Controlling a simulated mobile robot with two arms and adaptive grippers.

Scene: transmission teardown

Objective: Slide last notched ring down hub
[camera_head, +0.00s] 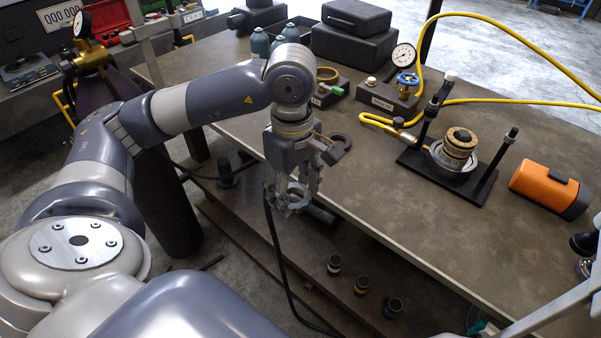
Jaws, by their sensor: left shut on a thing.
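My left gripper (290,205) points down just off the table's near edge. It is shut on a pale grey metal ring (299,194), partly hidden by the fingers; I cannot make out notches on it. The hub assembly stands upright at the right of the table, with a stack of tan and dark rings (460,142) in a silver round housing (453,160). It sits on a black base plate (421,170) between two black posts. The gripper is well to the left of the hub, apart from it. I do not see my right gripper.
A pressure gauge (404,56) with a blue valve and yellow hose stands behind the hub. An orange-black case (549,190) lies right of it. Black cases (352,42) and blue-grey bottles (260,42) are at the back. The table's near middle (400,225) is clear. Small cylinders (362,285) stand on the lower shelf.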

